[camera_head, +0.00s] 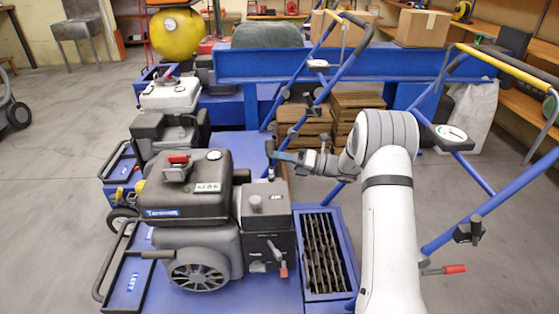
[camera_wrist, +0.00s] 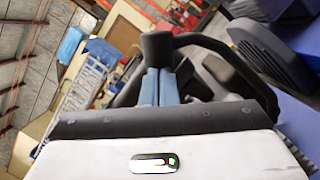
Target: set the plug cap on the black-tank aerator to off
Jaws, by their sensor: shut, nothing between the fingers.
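The black-tank aerator (camera_head: 190,205) stands in front, with a black tank over a dark engine with a finned wheel. A red-topped part (camera_head: 178,158) and a pale round cap (camera_head: 214,155) sit on the tank. A grey knob (camera_head: 255,201) stands on the dark box to the right, with a red-tipped lever (camera_head: 283,271) below. I cannot tell which part is the plug cap or its setting. My gripper (camera_head: 276,156) is shut and empty, right of the tank and above the dark box, apart from the tank. In the wrist view its blue fingers (camera_wrist: 159,88) are together.
A white-tank aerator (camera_head: 170,98) stands just behind. Blue handlebars with a gauge (camera_head: 450,134) run along the right, near my arm. A slotted tine bay (camera_head: 322,254) lies below the gripper. Wooden boxes (camera_head: 355,104) and a blue beam (camera_head: 290,64) are behind. Floor is open at left.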

